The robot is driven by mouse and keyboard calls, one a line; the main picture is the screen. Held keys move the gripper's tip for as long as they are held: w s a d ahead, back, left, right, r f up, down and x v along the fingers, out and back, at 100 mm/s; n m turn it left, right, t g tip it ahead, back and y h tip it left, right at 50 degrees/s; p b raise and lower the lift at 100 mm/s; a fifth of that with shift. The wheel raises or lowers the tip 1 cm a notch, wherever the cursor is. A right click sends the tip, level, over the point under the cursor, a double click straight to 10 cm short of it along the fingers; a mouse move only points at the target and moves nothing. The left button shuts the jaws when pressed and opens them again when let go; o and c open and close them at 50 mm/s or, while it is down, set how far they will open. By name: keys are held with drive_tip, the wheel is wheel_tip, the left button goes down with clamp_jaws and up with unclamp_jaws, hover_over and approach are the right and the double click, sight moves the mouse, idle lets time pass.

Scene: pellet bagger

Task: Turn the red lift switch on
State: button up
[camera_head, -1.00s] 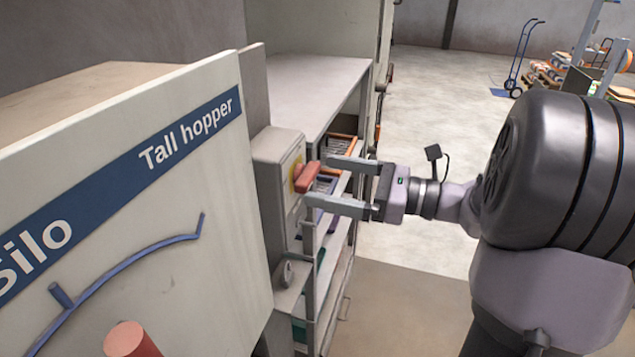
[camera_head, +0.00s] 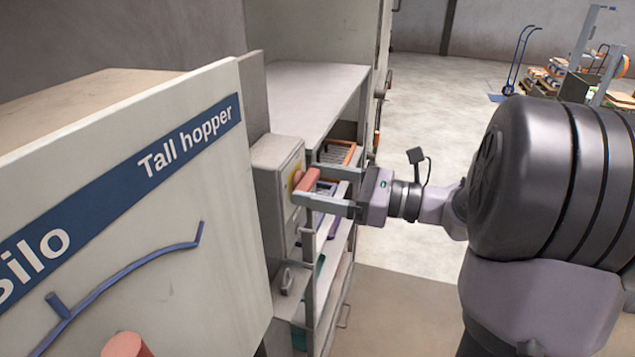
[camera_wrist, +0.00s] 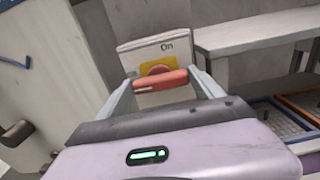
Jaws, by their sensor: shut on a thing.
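The red lift switch (camera_head: 308,180) is a red handle on a yellow plate, on the face of a grey box (camera_head: 277,165) beside the hopper panel. In the wrist view the red handle (camera_wrist: 160,81) lies nearly level, in front of the yellow plate, and the word "On" shows on the box above it. My gripper (camera_head: 309,183) reaches in from the right, with one finger on each side of the handle. It is shut on the handle; in the wrist view the fingers (camera_wrist: 161,86) meet its two ends.
The pale "Tall hopper" panel (camera_head: 150,230) with a blue lever fills the left. A grey knob (camera_head: 288,279) sits below the switch box. Shelves with trays (camera_head: 335,153) stand close behind my gripper, under a grey bench top (camera_head: 315,90). Open floor (camera_head: 430,110) lies beyond.

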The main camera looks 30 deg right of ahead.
drive_tip(key=shift+r+p, duration=0.1)
drive_tip(key=shift+p, duration=0.2)
drive_tip(key=m+p, duration=0.1)
drive_tip(key=p, duration=0.1)
drive_tip(key=m+p, duration=0.2)
drive_tip(key=p, duration=0.1)
drive_tip(key=shift+r, duration=0.3)
drive_tip(key=m+p, duration=0.5)
drive_tip(key=p, duration=0.4)
drive_tip(key=shift+f, duration=0.1)
drive_tip(key=m+p, duration=0.5)
drive_tip(key=p, duration=0.2)
drive_tip(key=shift+f+m, duration=0.15)
drive_tip(key=shift+m, duration=0.25)
drive_tip(key=m+p, duration=0.3)
drive_tip(key=shift+f+m+p, duration=0.2)
drive_tip(key=shift+m+p, duration=0.2)
drive_tip(key=shift+f, duration=0.1)
drive_tip(key=o, duration=1.4)
drive_tip(key=shift+c, duration=0.2)
